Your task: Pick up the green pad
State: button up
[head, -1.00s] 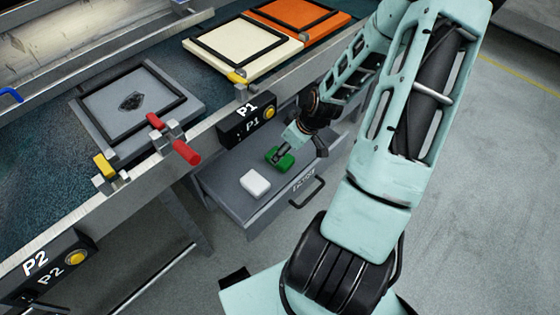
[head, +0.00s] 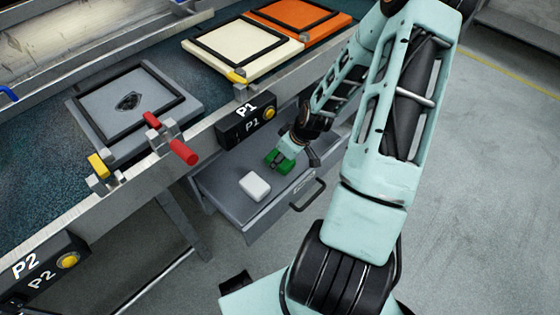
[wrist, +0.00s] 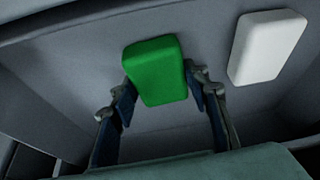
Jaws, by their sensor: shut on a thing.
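The green pad (head: 279,161) is at the drawer below the P1 box in the head view. In the wrist view the green pad (wrist: 156,72) lies between the two fingers of my gripper (wrist: 160,88), which is shut on it. My gripper (head: 279,160) reaches down into the drawer in the head view and partly covers the pad. I cannot tell whether the pad is clear of the drawer floor.
A white pad (head: 255,186) lies in the open grey drawer (head: 222,192), also seen in the wrist view (wrist: 267,46). The drawer's front has a black handle (head: 309,195). The black P1 box (head: 246,123) and the bench edge stand just above the drawer.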

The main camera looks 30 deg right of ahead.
jog(key=shift+r, duration=0.1)
jog(key=shift+c, duration=0.5)
jog(key=shift+r, duration=0.25)
jog(key=r, duration=0.1)
jog(key=r+p, duration=0.2)
jog(key=shift+s+r, duration=0.25)
jog(key=shift+r, duration=0.05)
jog(key=s+r+p, duration=0.3)
jog(key=s+p, duration=0.1)
jog(key=p, duration=0.1)
jog(key=s+a+r+p, duration=0.1)
jog(key=s+r+p, duration=0.2)
jog(key=s+p, duration=0.1)
jog(key=s+a+r+p, duration=0.1)
jog(key=s+r+p, duration=0.2)
jog(key=s+p, duration=0.2)
jog(key=shift+s+a+p, duration=0.1)
jog(key=shift+a+p, duration=0.15)
jog(key=shift+p, duration=0.1)
jog(key=shift+f, duration=0.1)
